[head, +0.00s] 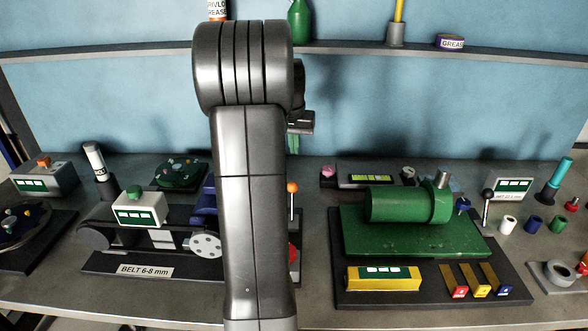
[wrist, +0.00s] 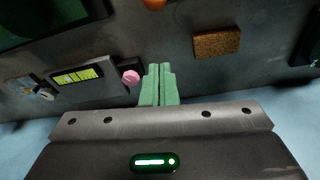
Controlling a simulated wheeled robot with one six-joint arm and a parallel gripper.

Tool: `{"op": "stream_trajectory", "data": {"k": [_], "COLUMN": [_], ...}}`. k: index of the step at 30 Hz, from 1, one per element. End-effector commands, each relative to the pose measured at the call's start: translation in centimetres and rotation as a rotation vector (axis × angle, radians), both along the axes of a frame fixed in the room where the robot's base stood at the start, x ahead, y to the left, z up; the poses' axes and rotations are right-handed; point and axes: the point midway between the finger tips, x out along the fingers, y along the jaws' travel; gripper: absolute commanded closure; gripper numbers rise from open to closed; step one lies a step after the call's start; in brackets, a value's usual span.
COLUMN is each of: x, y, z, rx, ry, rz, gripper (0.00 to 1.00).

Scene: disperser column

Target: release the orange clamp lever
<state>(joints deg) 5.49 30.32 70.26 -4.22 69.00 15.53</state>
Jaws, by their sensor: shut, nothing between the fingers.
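The orange clamp lever (head: 292,188) stands upright on the bench in the head view, as an orange ball on a thin pale rod just right of my arm. Its base is partly hidden by my arm. An orange shape (wrist: 155,4), cut off at the top edge of the wrist view, may be its ball. My gripper (wrist: 160,68) has green fingers pressed together, with nothing between them. In the head view my gripper (head: 293,146) is mostly hidden behind my arm, above and behind the lever, apart from it.
A green motor block (head: 410,203) on a green plate stands right of the lever. A belt unit (head: 140,210) stands left. A pink knob (wrist: 131,77) and a brown block (wrist: 217,44) lie near my fingers in the wrist view. A shelf (head: 350,49) runs along the back wall.

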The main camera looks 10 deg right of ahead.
Motion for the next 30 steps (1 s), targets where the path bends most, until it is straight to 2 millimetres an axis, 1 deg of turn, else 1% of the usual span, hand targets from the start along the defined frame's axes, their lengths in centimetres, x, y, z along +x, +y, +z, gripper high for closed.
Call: {"op": "stream_trajectory", "data": {"k": [5,16,18,21,24,30], "x": [0.3,1.6,0.7,-0.5,-1.4,-2.0], "y": [-0.2,-0.8,-0.5,0.0,0.3,0.5], "z": [-2.0,-9.7,-9.2,-9.1,-9.0,-9.0], "rx": [0.000,0.001,0.000,0.000,-0.001,0.000], "ry": [0.004,0.005,0.000,0.001,0.001,0.000], "rz": [0.000,0.000,0.000,0.001,0.001,0.001], "gripper": [1.00,1.00,1.00,1.00,1.00,1.00]}}
